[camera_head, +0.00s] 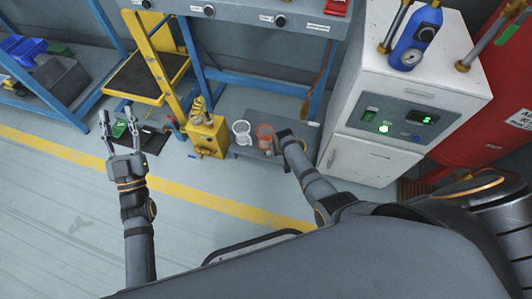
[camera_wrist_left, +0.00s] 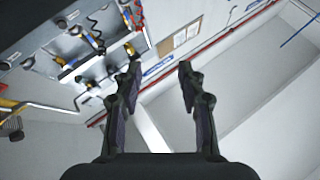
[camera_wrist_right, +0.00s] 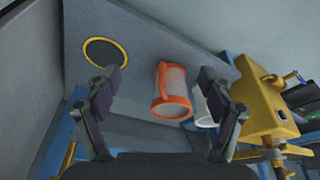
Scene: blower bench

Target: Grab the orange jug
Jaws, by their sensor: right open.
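The orange jug (camera_head: 265,136) stands on a low grey surface beside the white cabinet. In the right wrist view the orange jug (camera_wrist_right: 171,92) shows its orange rim and handle around a pale body, between my open fingers but ahead of them. My right gripper (camera_wrist_right: 162,84) is open and empty. In the head view it is just right of the jug, its fingers mostly hidden by my own wrist. My left gripper (camera_head: 121,128) is open and empty, raised on the left side; its fingers also show spread in the left wrist view (camera_wrist_left: 158,80).
A white jug (camera_head: 242,132) stands left of the orange one, and a yellow device (camera_head: 207,136) is farther left. The white cabinet (camera_head: 372,140) blocks the right side. A blue-framed bench (camera_head: 240,75) stands behind. The floor in front with the yellow line (camera_head: 235,207) is clear.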

